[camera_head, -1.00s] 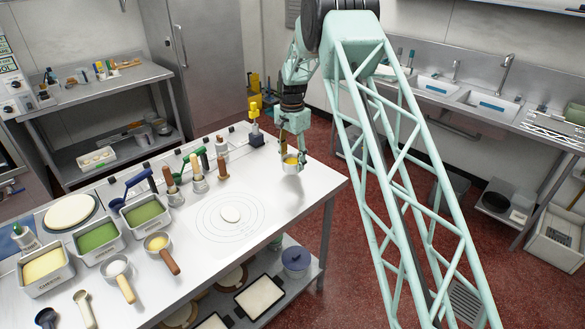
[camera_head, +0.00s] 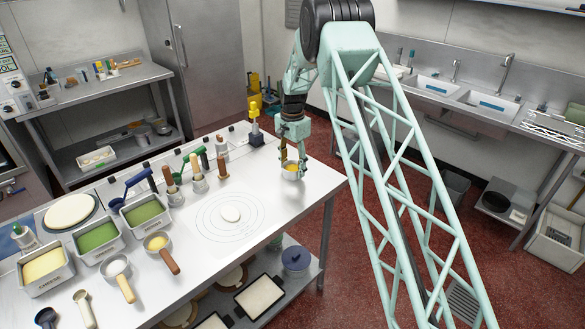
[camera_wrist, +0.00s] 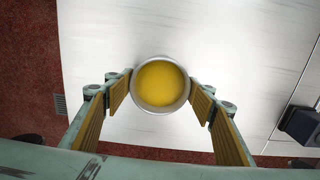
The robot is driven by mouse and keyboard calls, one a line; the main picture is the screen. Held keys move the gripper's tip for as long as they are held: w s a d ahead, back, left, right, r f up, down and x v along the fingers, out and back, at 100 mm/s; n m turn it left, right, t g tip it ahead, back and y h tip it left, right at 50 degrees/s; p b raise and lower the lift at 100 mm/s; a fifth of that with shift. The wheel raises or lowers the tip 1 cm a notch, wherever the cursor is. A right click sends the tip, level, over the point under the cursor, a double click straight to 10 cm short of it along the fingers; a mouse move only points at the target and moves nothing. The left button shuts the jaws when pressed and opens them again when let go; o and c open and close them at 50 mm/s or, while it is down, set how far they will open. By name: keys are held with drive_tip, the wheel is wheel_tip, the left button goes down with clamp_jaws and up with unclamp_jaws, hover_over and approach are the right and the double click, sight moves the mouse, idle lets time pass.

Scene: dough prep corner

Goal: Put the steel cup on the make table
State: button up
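The steel cup (camera_head: 291,174) holds something yellow and stands upright on the make table (camera_head: 318,183), near its far right corner. In the wrist view the cup (camera_wrist: 160,106) is seen from straight above, with its round rim and yellow contents. My gripper (camera_head: 293,164) is right above the cup, pointing down. In the wrist view its two padded fingers (camera_wrist: 160,88) are spread on either side of the cup, and narrow gaps seem to show beside the rim. The cup's underside is hidden.
Tubs (camera_head: 97,240), small cups and handled tools crowd the table's left part. A yellow-topped dark item (camera_head: 255,128) stands at the back edge. The table surface around the cup is clear.

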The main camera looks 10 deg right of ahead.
drive_tip(key=o, duration=0.3)
drive_tip(key=shift+r, duration=0.1)
drive_tip(key=shift+r, duration=6.05)
